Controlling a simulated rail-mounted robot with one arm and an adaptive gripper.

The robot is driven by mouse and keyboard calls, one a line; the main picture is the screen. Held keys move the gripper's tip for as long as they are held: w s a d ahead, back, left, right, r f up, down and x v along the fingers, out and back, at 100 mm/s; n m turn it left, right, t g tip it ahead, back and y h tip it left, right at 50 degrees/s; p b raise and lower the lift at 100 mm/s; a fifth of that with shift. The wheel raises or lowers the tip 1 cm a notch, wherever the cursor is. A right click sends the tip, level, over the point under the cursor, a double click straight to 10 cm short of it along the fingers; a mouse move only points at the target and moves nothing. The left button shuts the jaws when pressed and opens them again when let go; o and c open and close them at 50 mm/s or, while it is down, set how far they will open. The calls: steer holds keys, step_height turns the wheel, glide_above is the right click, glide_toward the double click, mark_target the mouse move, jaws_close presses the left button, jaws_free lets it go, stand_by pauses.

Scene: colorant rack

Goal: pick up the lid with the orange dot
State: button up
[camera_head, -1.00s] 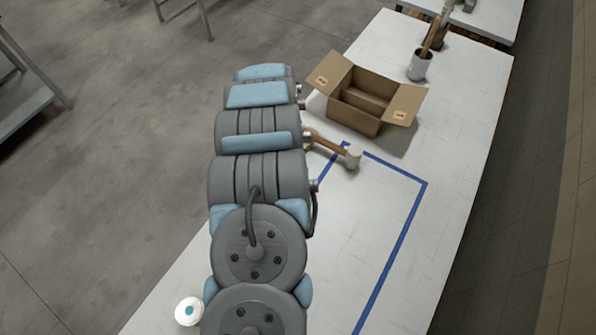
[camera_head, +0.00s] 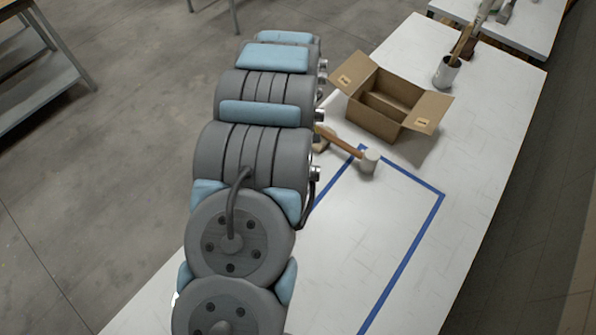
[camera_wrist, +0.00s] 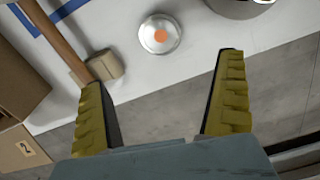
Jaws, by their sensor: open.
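The lid with the orange dot (camera_wrist: 160,34) is a round, silvery disc on the white table in the wrist view. It lies near the table's edge, ahead of my gripper and roughly centred between its fingers. My gripper (camera_wrist: 166,90) shows two yellow ridged fingers spread wide with nothing between them. The lid is apart from both fingers. In the head view my own arm hides the gripper, and the orange-dot lid does not show there.
A mallet (camera_wrist: 98,68) lies left of the lid, its head near the left finger; it also shows in the head view (camera_head: 370,161). A cardboard box (camera_head: 387,102) stands behind it. A grey round container (camera_wrist: 238,6) is right of the lid. Blue tape (camera_head: 408,240) marks the table.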

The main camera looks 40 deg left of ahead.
steer(key=shift+s+f+b, duration=0.2)
steer(key=shift+f+b, duration=0.5)
steer(key=shift+f, duration=4.5)
steer(key=shift+w+a+f, duration=0.15)
steer(key=shift+f, duration=0.75)
steer(key=shift+w+a+f, duration=0.1)
steer(key=shift+a+f, duration=0.05)
steer(key=shift+f, duration=1.75)
steer(key=c, duration=0.7)
